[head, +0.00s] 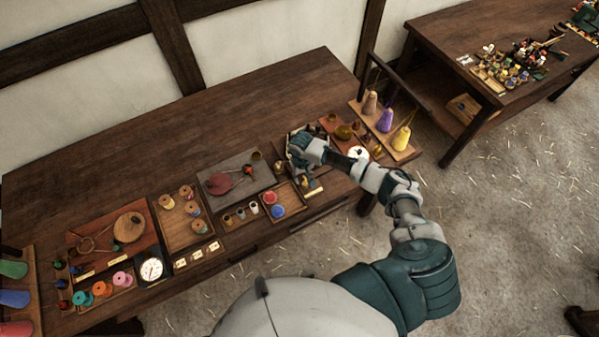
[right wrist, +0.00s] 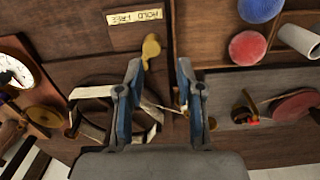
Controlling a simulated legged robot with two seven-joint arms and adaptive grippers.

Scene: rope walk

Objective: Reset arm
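My right arm reaches over the front right part of the long wooden table (head: 250,95). My right gripper (head: 298,152) hovers over a wooden board there. In the right wrist view my right gripper (right wrist: 160,78) has its two blue-sided fingers apart, with nothing held between them. A brass-coloured piece (right wrist: 151,48) lies just beyond the fingertips. A pale band around a dark round thing (right wrist: 95,93) lies partly hidden behind the left finger. A thin pale cord shows between the fingers. My left gripper is not in view.
A label plate (right wrist: 135,16) lies near the fingertips. Red (head: 277,211) and blue (head: 267,197) balls sit in a tray. A grey board (head: 235,172) lies to the left. A rack with coloured cones (head: 385,120) stands right. The table's back is bare.

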